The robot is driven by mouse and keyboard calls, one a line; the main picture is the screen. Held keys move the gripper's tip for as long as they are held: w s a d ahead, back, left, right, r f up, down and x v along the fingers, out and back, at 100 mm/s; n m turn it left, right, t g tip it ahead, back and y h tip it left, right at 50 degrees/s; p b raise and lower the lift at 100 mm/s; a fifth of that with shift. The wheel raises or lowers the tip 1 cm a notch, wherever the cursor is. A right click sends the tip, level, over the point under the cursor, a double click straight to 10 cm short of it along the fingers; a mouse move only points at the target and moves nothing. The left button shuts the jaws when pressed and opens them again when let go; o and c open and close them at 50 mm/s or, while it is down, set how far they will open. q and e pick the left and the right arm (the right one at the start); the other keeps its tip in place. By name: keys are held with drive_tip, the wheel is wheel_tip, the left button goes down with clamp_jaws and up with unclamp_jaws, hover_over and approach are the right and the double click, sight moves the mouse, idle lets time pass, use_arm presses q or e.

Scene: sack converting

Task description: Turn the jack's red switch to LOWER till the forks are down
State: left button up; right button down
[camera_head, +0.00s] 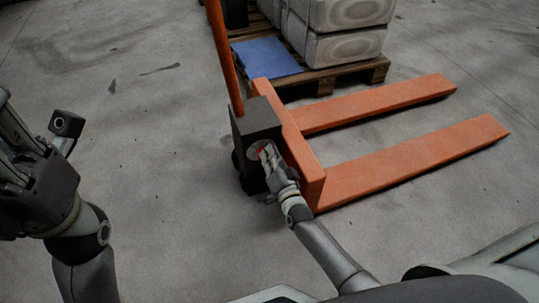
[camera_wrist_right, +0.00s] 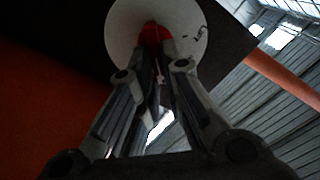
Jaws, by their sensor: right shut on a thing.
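The pallet jack has two orange forks (camera_head: 400,168) lying low near the floor and pointing right, with a dark box (camera_head: 257,122) at its handle end. The red switch (camera_head: 262,150) sits on the box's near side. In the right wrist view the red switch (camera_wrist_right: 153,33) is at the centre of a round white dial (camera_wrist_right: 122,28) with dark marks, too small to read. My right gripper (camera_head: 268,158) is shut on the switch; its fingers hide most of it. My left gripper (camera_head: 55,140) is at the left, away from the jack; its fingers are only partly clear.
A wooden pallet (camera_head: 345,76) behind the jack carries pale stacked sacks (camera_head: 345,45) and a blue sheet (camera_head: 266,57). The jack's orange handle (camera_head: 224,55) rises at the upper left of the box. Open concrete floor lies to the left.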

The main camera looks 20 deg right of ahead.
idle(0.3)
drive_tip(key=c, duration=1.6)
unclamp_jaws()
drive_tip(key=shift+o, duration=0.2)
drive_tip(key=shift+s, duration=0.15)
drive_tip(key=s, duration=1.1)
drive_tip(key=shift+s+d, duration=0.25)
drive_tip(key=shift+s, duration=0.15)
